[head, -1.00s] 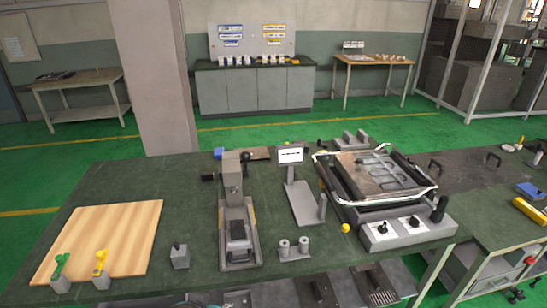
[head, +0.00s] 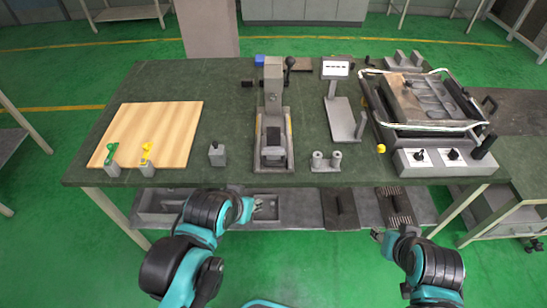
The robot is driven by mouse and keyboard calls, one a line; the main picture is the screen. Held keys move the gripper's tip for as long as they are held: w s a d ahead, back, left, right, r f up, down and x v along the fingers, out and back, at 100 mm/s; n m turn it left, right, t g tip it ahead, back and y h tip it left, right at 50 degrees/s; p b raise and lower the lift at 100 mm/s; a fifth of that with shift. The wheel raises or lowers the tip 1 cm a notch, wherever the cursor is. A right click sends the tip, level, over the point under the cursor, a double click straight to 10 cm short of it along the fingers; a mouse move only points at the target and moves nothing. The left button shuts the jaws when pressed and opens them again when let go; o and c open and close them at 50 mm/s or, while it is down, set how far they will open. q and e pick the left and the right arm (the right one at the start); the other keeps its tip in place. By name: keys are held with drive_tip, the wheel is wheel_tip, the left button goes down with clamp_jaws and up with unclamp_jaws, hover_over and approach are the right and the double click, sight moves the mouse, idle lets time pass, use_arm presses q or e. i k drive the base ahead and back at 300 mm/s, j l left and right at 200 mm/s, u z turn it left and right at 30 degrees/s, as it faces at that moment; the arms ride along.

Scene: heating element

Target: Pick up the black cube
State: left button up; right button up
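A small black block (head: 247,83) lies at the back of the green table, left of the press (head: 273,125); it looks like the black cube, but it is too small to be sure. My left gripper (head: 262,208) is in front of the table's front edge, below the press and well apart from the block. My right gripper (head: 378,236) is also in front of the table, farther right. Both grippers are small in view, and their finger openings are unclear. Neither visibly holds anything.
A wooden board (head: 150,125) with green and yellow handled tools lies at the left. A grey block with a dark knob (head: 217,155) stands left of the press. A display stand (head: 340,112) and a heating device (head: 435,158) stand at the right. The table between board and press is mostly clear.

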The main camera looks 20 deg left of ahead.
sight(274, 132)
drive_tip(key=i+j+z, duration=0.15)
drive_tip(key=j, duration=0.25)
drive_tip(key=i+j+z, duration=0.1)
drive_tip(key=j, duration=0.3)
drive_tip(key=i+j+z, duration=0.15)
drive_tip(key=j, duration=0.25)
drive_tip(key=i+j+z, duration=0.15)
drive_tip(key=j, duration=0.3)
drive_tip(key=i+j+z, duration=0.1)
drive_tip(key=j, duration=0.3)
